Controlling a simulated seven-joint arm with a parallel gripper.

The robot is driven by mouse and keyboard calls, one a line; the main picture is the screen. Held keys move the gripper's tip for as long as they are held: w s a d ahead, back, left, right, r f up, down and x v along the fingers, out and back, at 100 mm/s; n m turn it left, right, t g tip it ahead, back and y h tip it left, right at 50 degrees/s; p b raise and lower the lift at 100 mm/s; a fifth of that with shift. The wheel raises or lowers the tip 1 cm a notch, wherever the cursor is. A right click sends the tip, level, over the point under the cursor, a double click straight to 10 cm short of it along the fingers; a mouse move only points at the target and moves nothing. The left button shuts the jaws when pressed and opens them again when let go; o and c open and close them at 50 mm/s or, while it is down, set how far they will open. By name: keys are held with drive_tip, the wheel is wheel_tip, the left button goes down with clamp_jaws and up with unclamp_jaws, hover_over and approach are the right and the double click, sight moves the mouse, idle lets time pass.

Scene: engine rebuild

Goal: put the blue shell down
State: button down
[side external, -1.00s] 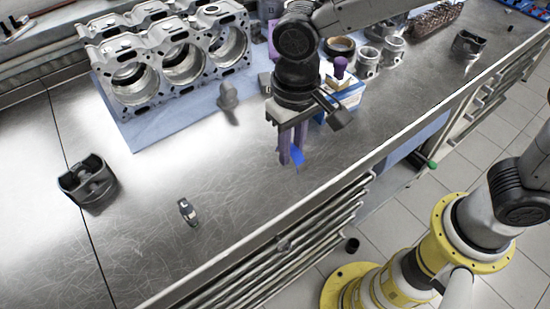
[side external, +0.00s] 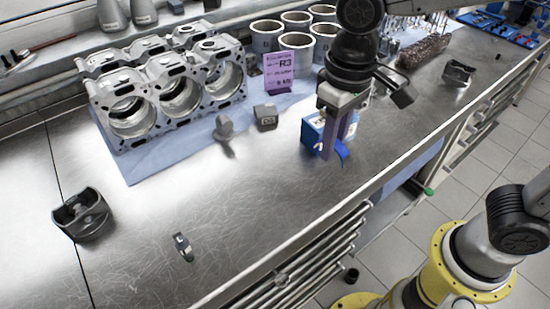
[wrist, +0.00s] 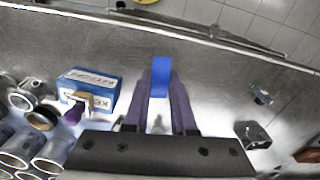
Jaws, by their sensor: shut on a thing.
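The blue shell (side external: 341,153) is a small curved blue strip at the tips of my gripper (side external: 334,147). My gripper is shut on it, with the long purple-grey fingers pointing down. In the wrist view the blue shell (wrist: 161,76) sits between the fingertips of my gripper (wrist: 160,90), its broad face towards the camera. It appears just above the bare metal bench (side external: 260,205), near the front edge; I cannot tell the exact gap below it.
A blue-and-white box (side external: 313,133) stands just behind and left of my fingers. The engine block (side external: 200,95), a purple R3 sign (side external: 279,72) and several liners (side external: 267,36) are behind. A piston (side external: 82,214) and a small metal part (side external: 182,248) lie left. Bench between is clear.

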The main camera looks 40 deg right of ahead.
drive_tip(key=w+d+f+m, duration=0.1)
drive_tip(key=w+d, duration=0.2)
drive_tip(key=w, duration=0.2)
hover_over(267, 159)
drive_tip(key=s, duration=0.1)
drive_tip(key=f, duration=0.8)
drive_tip(key=shift+s+d, duration=0.15)
drive_tip(key=shift+d, duration=0.15)
drive_tip(key=shift+w+a+f, duration=0.2)
drive_tip(key=shift+w+f, duration=0.3)
drive_tip(key=shift+f, duration=0.15)
drive_tip(key=shift+w+a+f, duration=0.1)
drive_tip(key=shift+w+f, duration=0.1)
drive_tip(key=shift+f, duration=1.6)
drive_tip(key=shift+f, duration=0.1)
drive_tip(key=c, duration=0.7)
unclamp_jaws()
drive_tip(key=shift+c, duration=0.2)
